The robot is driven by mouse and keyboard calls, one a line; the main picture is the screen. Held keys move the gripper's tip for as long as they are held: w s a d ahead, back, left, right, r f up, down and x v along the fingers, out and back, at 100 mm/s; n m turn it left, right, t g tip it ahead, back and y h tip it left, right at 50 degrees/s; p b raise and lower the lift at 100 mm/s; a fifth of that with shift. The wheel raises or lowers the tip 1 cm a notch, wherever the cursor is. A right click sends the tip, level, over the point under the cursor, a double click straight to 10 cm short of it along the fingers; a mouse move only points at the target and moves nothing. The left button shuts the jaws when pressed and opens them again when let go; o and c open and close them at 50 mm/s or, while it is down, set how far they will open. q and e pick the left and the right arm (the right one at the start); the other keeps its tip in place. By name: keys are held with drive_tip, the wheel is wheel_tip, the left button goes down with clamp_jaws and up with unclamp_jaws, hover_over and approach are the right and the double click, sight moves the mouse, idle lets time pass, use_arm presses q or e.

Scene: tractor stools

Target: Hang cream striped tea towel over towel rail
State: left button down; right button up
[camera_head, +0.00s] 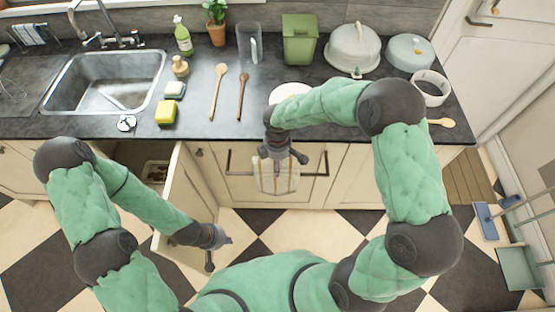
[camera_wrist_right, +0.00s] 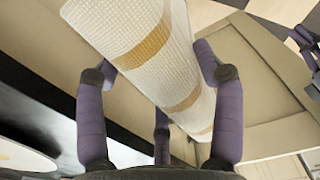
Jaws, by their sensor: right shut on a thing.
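The cream tea towel with tan stripes (camera_head: 276,180) hangs below my right gripper (camera_head: 283,158), in front of the cabinet doors. In the right wrist view the towel (camera_wrist_right: 150,45) runs between my gripper's purple fingers (camera_wrist_right: 160,115), which are shut on it. The dark towel rail (camera_head: 315,174) shows on both sides of the towel, along the cabinet front under the counter. The gripper hides the towel's top, so I cannot tell whether it lies over the rail or in front of it. My left gripper (camera_head: 219,252) is open and empty, low beside an open cabinet door.
The open cabinet door (camera_head: 187,190) juts out left of the rail. The checkered floor in front is clear.

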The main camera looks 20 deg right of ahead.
wheel_tip(320, 180, down, 9)
drive_tip(key=b, duration=0.5)
drive_tip(key=shift+r+b, duration=0.15)
drive_tip(key=shift+b, duration=0.25)
idle(0.4)
drive_tip(key=o, duration=1.6)
wheel_tip(320, 180, up, 12)
